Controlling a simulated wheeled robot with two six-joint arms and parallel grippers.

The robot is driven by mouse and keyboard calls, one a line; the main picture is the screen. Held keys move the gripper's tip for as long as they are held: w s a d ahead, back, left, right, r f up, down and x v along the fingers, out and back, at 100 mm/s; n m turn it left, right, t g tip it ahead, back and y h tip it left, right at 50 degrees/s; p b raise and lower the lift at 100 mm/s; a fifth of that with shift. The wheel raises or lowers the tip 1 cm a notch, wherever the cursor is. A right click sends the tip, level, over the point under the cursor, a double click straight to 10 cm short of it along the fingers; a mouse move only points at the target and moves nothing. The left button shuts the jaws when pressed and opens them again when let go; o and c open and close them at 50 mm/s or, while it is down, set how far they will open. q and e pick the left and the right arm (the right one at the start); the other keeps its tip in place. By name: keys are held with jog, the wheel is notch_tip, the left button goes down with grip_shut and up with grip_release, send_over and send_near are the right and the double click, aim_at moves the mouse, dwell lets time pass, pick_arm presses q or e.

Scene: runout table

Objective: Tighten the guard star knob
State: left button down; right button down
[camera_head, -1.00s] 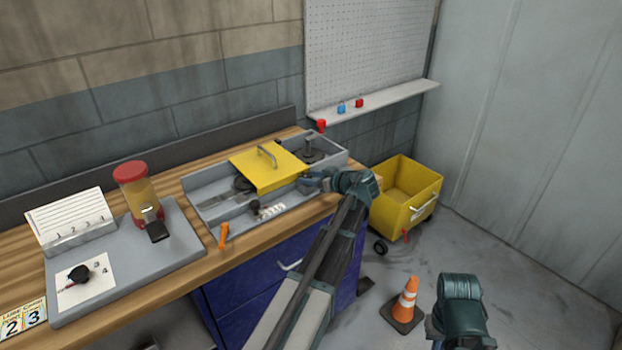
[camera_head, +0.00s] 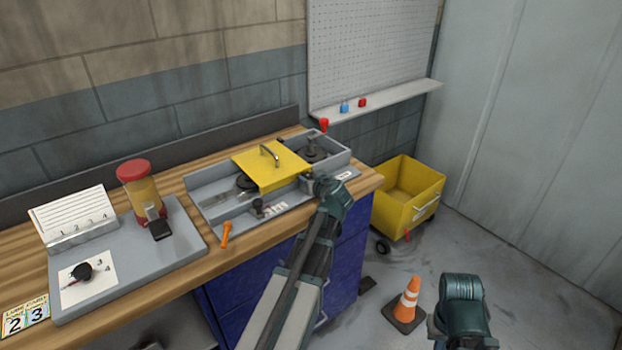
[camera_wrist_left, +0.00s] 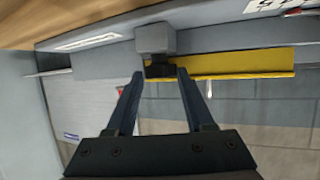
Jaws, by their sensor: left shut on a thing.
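The yellow guard plate (camera_head: 262,168) with its metal handle (camera_head: 268,155) lies across the grey machine tray (camera_head: 203,188) on the bench. It also shows in the left wrist view (camera_wrist_left: 235,64). A dark knob (camera_wrist_left: 158,70), which I take for the guard star knob, sits at a grey block (camera_wrist_left: 155,38) beside the guard's edge. My left gripper (camera_wrist_left: 158,75) has its fingertips at either side of this knob and is shut on it. In the head view, my left gripper (camera_head: 312,184) is at the guard's front right corner and hides the knob.
Another black knob (camera_head: 257,206) and an orange-handled tool (camera_head: 225,234) are at the tray's front. A red-capped jar (camera_head: 138,193) stands left. A yellow cart (camera_head: 408,195) and a traffic cone (camera_head: 407,300) stand on the floor at right.

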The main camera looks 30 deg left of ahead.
pick_arm(q)
jog(key=shift+c, duration=1.4)
grip_release()
jog(key=shift+s, duration=0.1)
jog(key=p+v, duration=0.5)
jog(key=v, duration=0.8)
jog(key=shift+s+d, duration=0.25)
jog(key=shift+r, duration=0.15)
